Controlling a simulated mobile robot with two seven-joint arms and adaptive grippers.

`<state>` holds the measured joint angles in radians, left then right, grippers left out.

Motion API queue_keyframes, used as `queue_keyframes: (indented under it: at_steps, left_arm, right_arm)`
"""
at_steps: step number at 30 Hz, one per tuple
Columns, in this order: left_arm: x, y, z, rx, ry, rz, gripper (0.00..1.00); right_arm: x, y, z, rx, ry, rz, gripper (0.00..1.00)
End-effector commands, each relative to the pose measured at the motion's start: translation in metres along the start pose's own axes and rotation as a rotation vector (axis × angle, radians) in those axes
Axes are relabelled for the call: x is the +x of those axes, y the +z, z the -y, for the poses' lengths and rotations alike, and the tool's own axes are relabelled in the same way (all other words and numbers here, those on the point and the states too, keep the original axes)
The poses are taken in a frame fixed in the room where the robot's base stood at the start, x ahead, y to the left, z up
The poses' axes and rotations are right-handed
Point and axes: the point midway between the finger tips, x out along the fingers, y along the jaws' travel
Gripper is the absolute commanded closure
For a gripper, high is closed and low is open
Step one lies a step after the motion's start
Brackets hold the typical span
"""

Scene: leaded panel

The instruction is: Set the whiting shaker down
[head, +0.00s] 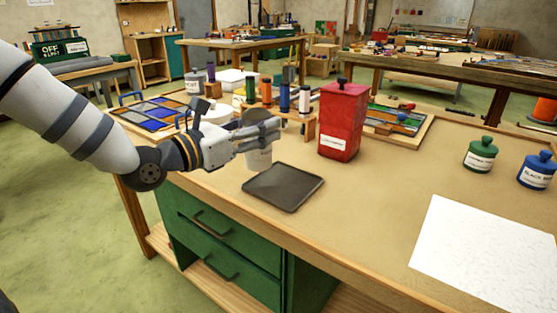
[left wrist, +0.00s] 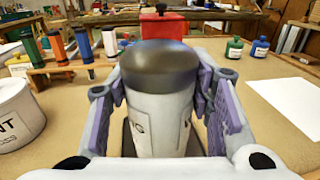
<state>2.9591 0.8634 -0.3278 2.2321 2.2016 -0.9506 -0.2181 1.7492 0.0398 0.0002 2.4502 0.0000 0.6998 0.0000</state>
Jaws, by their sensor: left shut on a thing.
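The whiting shaker (head: 258,159) is a pale grey cylinder with a dark domed lid, seen close up and upright in the left wrist view (left wrist: 158,108). My left gripper (head: 264,133) is shut on it, with a finger on each side of its body in the left wrist view (left wrist: 158,90). A dark flat tray (head: 284,187) lies on the bench, just in front and to the right of the shaker in the head view. I cannot tell whether the shaker's base touches anything. The gripper hides its upper part in the head view. My right gripper is not in view.
A red canister (head: 342,122) stands behind and right of the tray. A wooden rack (head: 300,122) holds several coloured bottles. A white tub (left wrist: 15,112) is left of the shaker. Green (head: 480,154) and blue (head: 537,170) jars and white paper (head: 490,252) lie right. The bench middle is clear.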

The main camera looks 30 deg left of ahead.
Motion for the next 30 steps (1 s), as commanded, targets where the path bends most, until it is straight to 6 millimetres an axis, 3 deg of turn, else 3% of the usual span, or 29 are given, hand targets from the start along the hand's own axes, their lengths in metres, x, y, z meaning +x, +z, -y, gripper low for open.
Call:
queue_keyframes:
  at_steps: [8, 12, 20, 22, 26, 28, 30]
  left_arm:
    - [0.014, -0.015, 0.001, -0.009, 0.001, 0.011, 0.9]
    - [0.025, -0.035, 0.003, 0.002, -0.003, -0.005, 0.9]
    - [0.041, -0.054, 0.003, 0.005, 0.001, -0.005, 0.9]
    - [0.046, -0.061, 0.005, 0.003, -0.003, -0.006, 0.9]
    - [0.047, -0.095, 0.005, -0.004, -0.002, -0.015, 0.9]
    - [0.046, -0.095, 0.005, -0.002, -0.002, -0.008, 0.9]
    - [0.046, -0.09, 0.005, -0.001, -0.003, -0.003, 0.95]
  right_arm:
    - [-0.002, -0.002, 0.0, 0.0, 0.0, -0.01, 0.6]
    - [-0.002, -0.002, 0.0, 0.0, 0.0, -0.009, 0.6]
    - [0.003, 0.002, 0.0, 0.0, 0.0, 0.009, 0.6]
    - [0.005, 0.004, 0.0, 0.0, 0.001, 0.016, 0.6]
    - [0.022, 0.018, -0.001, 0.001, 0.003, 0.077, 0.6]
    - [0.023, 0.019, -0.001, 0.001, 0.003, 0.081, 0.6]
    - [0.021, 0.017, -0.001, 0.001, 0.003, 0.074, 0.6]
